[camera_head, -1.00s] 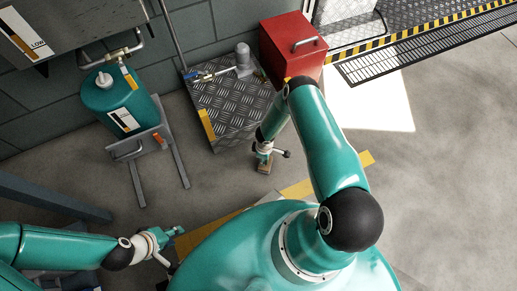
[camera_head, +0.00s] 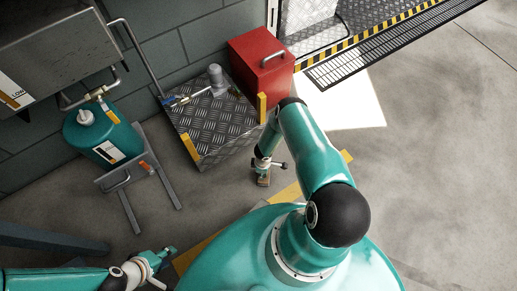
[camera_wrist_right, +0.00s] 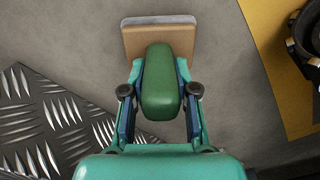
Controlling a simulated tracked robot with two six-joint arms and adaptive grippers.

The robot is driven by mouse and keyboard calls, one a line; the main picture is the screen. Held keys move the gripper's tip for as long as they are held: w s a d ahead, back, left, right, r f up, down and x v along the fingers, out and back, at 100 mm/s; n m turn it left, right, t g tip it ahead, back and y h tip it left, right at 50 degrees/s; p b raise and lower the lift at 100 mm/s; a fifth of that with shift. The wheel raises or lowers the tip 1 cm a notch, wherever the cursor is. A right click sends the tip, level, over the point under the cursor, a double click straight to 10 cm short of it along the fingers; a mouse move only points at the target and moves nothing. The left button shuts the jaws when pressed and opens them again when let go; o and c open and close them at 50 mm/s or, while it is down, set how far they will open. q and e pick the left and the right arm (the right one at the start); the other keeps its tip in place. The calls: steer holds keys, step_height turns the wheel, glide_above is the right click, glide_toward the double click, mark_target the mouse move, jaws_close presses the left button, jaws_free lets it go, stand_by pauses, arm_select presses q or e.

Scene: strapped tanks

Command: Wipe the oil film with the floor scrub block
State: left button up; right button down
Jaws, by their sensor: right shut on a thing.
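The floor scrub block has a green grip (camera_wrist_right: 161,82) on a tan base (camera_wrist_right: 158,38) with a pale far edge. My right gripper (camera_wrist_right: 160,92) is shut on the green grip, one finger on each side. In the head view the block (camera_head: 263,181) shows small below my right gripper (camera_head: 267,164), low over the concrete floor; I cannot tell whether it touches. My left gripper (camera_head: 167,266) is at the lower left with its fingers apart, holding nothing visible. I cannot make out a distinct oil film.
A diamond-plate platform (camera_head: 212,128) stands close to the block, with a red box (camera_head: 262,61) behind it. A teal tank (camera_head: 103,134) and a grey frame (camera_head: 126,178) are at left. Yellow floor marking (camera_head: 286,193) lies nearby. The floor at right is clear.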

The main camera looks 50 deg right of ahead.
stand_by(0.6)
steer(key=shift+f, duration=0.1)
steer(key=w+a+b, duration=0.1)
steer(key=w+b, duration=0.1)
steer(key=w+a+b, duration=0.2)
steer(key=shift+w+a+f, duration=0.15)
steer(key=shift+w+f, duration=0.05)
steer(key=shift+w, duration=0.1)
steer(key=shift+w+a+r, duration=0.1)
steer(key=shift+w+a, duration=0.1)
steer(key=shift+a+r, duration=0.15)
